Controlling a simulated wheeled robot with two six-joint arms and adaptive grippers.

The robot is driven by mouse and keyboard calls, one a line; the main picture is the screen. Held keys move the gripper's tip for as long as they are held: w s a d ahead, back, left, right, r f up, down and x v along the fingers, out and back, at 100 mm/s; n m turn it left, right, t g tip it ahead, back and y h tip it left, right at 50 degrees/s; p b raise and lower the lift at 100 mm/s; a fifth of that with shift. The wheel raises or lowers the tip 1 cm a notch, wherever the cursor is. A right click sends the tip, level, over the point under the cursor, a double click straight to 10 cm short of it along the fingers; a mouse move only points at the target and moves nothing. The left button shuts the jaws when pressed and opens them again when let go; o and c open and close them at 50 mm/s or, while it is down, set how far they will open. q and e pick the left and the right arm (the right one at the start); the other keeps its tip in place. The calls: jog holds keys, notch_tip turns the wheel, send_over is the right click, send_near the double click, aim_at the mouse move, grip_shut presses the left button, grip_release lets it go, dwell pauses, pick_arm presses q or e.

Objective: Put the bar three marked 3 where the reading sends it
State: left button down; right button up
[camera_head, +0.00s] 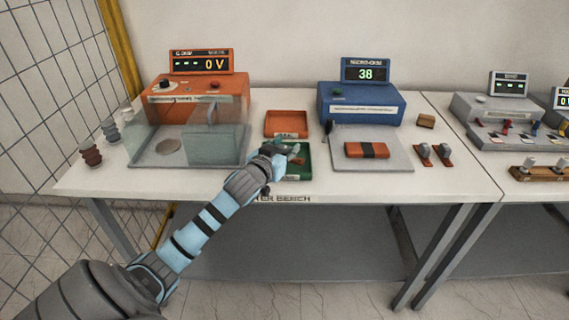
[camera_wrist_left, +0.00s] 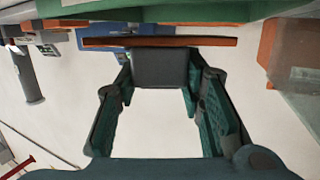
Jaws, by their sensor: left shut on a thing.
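My left gripper (camera_head: 292,152) is over the green tray (camera_head: 298,175). In the left wrist view its fingers (camera_wrist_left: 160,95) are shut on the dark grip of a copper-coloured bar (camera_wrist_left: 160,42). No number is readable on this bar, and in the head view the gripper mostly hides it. The blue micro-ohm meter (camera_head: 361,105) shows 38 on its display (camera_head: 366,74). Another copper bar (camera_head: 354,150) with a dark middle lies on the grey mat (camera_head: 400,161); no mark is readable on it. An orange tray (camera_head: 285,122) stands behind the green one. My right gripper is not in view.
An orange tester (camera_head: 190,96) reading 0 V, with a clear-walled enclosure (camera_head: 158,150), stands left of the trays. A second bench with instruments (camera_head: 505,108) adjoins on the right.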

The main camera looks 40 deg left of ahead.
pick_arm(q)
notch_tip(320, 180, down, 4)
jog(key=shift+s+b, duration=0.1)
jog(key=shift+b, duration=0.35)
jog(key=c, duration=1.1)
grip_release()
jog(key=shift+r, duration=0.1)
jog(key=p+v, duration=0.2)
jog(key=v, duration=1)
jog(key=shift+r, duration=0.1)
